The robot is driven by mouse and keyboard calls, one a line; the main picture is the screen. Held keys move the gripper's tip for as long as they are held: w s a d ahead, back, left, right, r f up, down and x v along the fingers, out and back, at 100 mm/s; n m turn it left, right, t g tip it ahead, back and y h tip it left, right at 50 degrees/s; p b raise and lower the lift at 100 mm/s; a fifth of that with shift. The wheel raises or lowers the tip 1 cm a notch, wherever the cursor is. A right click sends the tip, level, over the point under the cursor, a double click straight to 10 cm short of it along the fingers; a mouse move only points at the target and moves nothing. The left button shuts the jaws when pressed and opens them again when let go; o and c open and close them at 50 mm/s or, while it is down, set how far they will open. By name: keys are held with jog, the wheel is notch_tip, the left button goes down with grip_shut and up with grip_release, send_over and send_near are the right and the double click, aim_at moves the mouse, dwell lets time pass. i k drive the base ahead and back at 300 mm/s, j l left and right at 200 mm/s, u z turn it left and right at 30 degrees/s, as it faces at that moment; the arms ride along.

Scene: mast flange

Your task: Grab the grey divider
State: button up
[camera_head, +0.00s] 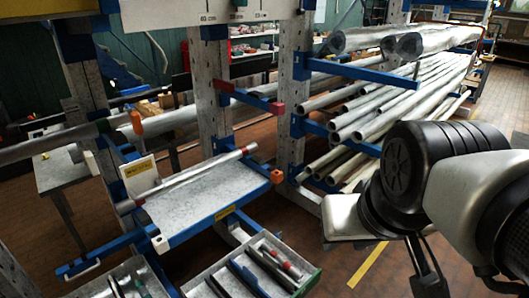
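I cannot pick out the grey divider with certainty. An open grey tray (301,288) at the bottom middle holds several long dark and grey pieces (250,276), one with a red end. A second open tray (74,292) at bottom left is cut by the frame edge and holds dark grey pieces. My gripper (428,282) is at the lower right, below my black and silver arm, right of the trays and apart from them. Its dark fingers run down to the picture's edge, and their opening is unclear. I see nothing held in it.
A blue-edged grey shelf (205,204) above the trays carries a long tube (190,180) and a white card with a yellow label (140,174). Blue rack arms and upright posts (292,95) stand behind. Many pipes (400,105) fill the rack at right. Brown floor (330,268) is clear between tray and gripper.

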aim_at(271, 263)
jog(key=l+u, duration=0.2)
jog(key=l, duration=0.35)
jog(key=k+l+u, duration=0.25)
jog(key=l, duration=0.25)
jog(key=i+l+u, duration=0.1)
jog(key=l+u, duration=0.15)
jog(key=l, duration=0.3)
jog(key=l+u, duration=0.3)
jog(key=l, duration=0.25)
jog(key=i+l+u, duration=0.2)
jog(key=l+u, duration=0.2)
jog(key=l, duration=0.25)
jog(key=i+l+u, duration=0.2)
jog(key=l, duration=0.15)
jog(key=i+l+u, duration=0.55)
jog(key=i+l, duration=0.15)
jog(key=l, duration=0.3)
